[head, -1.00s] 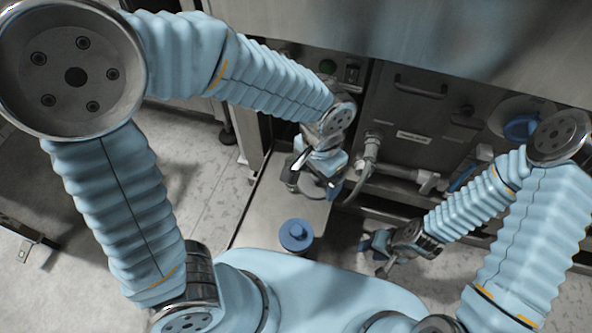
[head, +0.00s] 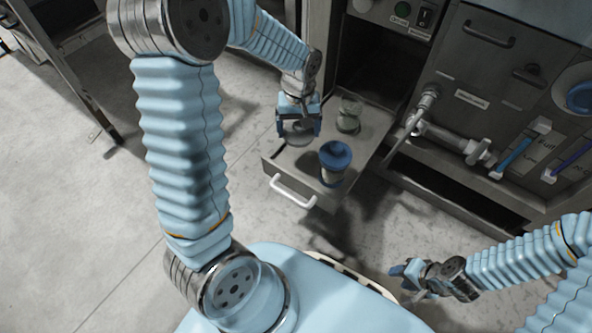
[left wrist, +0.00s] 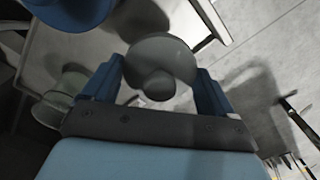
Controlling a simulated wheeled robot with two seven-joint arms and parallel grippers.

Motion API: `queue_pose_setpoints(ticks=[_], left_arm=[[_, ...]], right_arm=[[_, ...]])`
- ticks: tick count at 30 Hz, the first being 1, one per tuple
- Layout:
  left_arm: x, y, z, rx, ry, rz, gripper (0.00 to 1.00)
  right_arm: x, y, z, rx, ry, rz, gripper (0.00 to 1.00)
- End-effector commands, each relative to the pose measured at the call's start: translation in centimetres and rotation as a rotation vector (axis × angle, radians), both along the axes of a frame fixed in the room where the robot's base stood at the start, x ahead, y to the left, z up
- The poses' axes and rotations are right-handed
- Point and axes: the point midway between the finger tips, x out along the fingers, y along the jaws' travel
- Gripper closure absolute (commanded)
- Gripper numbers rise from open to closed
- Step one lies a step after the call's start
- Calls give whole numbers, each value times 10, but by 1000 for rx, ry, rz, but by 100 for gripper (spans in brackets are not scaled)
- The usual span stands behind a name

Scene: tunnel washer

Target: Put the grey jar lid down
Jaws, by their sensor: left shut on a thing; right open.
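My left gripper (head: 298,127) is shut on the grey jar lid (head: 299,138), a round disc with a knob. In the left wrist view the lid (left wrist: 162,55) sits between the two blue fingers, knob toward the camera. It is over the left part of a pulled-out drawer (head: 277,163); I cannot tell whether it touches the surface. A clear glass jar without a lid (head: 348,117) stands behind it to the right. A jar with a blue lid (head: 335,155) stands in front to the right. My right gripper (head: 405,277) is open and empty, low at the right, away from the drawer.
The drawer has a white handle (head: 292,191) on its front. Pipes and a valve (head: 430,122) are on the machine to the right. A dark open bay lies behind the drawer. The drawer top is bare at its front left, and the floor at left is clear.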

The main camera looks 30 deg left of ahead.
Motion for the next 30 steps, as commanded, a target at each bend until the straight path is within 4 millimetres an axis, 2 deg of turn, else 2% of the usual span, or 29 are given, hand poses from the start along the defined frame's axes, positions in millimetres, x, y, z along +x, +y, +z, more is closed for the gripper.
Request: queue_pose_setpoints(ticks=[1, 6, 11, 18, 29, 30], left_arm=[[0, 2, -14, 1, 4, 6, 42], [-1, 2, -47, 0, 5, 5, 42], [0, 1, -61, 1, 3, 4, 42], [0, 1, -94, 0, 4, 3, 42], [0, 1, -98, 1, 1, 3, 42], [0, 1, -98, 1, 1, 3, 10]], right_arm=[[0, 0, -6, 1, 0, 0, 57], [0, 1, -13, 3, 2, 2, 57], [0, 1, -16, 3, 1, 2, 57], [0, 1, -24, 2, -1, 0, 57], [1, 1, -27, 2, -1, 0, 57], [0, 1, -26, 2, -1, 0, 57]])
